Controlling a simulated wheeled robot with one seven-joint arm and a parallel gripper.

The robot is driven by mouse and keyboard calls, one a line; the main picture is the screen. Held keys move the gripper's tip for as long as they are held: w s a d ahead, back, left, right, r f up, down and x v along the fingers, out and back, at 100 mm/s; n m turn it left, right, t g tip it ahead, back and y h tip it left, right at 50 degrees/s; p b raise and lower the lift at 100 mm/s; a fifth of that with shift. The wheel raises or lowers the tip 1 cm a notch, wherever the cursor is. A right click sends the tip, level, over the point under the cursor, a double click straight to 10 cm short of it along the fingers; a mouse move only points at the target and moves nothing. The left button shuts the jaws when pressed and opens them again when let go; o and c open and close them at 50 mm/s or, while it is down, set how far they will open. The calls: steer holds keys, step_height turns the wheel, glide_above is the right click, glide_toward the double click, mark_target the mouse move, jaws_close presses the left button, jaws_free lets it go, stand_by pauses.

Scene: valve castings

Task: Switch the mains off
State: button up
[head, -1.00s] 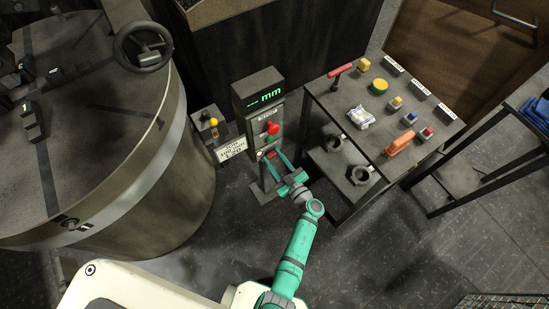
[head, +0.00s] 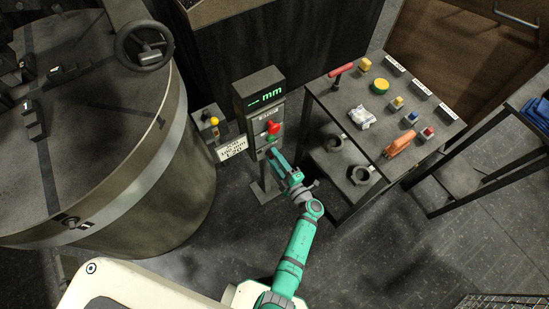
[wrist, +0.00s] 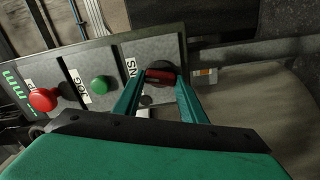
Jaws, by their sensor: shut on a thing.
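The mains switch (wrist: 160,76) is a red handle on a dark round base, at the end of a grey control panel (wrist: 115,62) in the wrist view. A label ending in "NS" is beside it. My gripper (wrist: 162,84) is shut on the red handle, one finger at each end of it. In the head view my gripper (head: 273,154) is at the lower front of the control post (head: 262,104), and its fingers hide the switch there.
On the panel are a red mushroom button (wrist: 43,99) and a green button (wrist: 100,85). A large round tank (head: 110,130) stands to the left. A table (head: 383,155) with tools and coloured blocks stands to the right, with ring castings (head: 361,175) on its lower shelf.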

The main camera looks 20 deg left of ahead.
steer(key=shift+s+f+n, duration=0.15)
steer(key=shift+n, duration=1.55)
steer(key=o, duration=1.1)
steer(key=shift+c, duration=0.2)
steer(key=v, duration=1)
steer(key=shift+s+d, duration=0.2)
steer(key=shift+d, duration=0.1)
steer(key=shift+s, duration=0.1)
steer(key=s+d+r+m+t+h, duration=0.1)
steer(key=s+d+r+m+h, duration=0.2)
steer(key=s+r+m, duration=0.5)
steer(key=s+d+r+m+t+h, duration=0.1)
steer(key=s+d+r+m+h, duration=0.1)
steer(key=s+r+m+h, duration=0.4)
steer(key=s+d+r+m+t+h, duration=0.2)
steer(key=s+r+m+h, duration=0.3)
steer(key=s+r+m, duration=0.5)
steer(key=s+d+m, duration=0.1)
steer(key=s+m, duration=0.3)
steer(key=shift+d, duration=0.3)
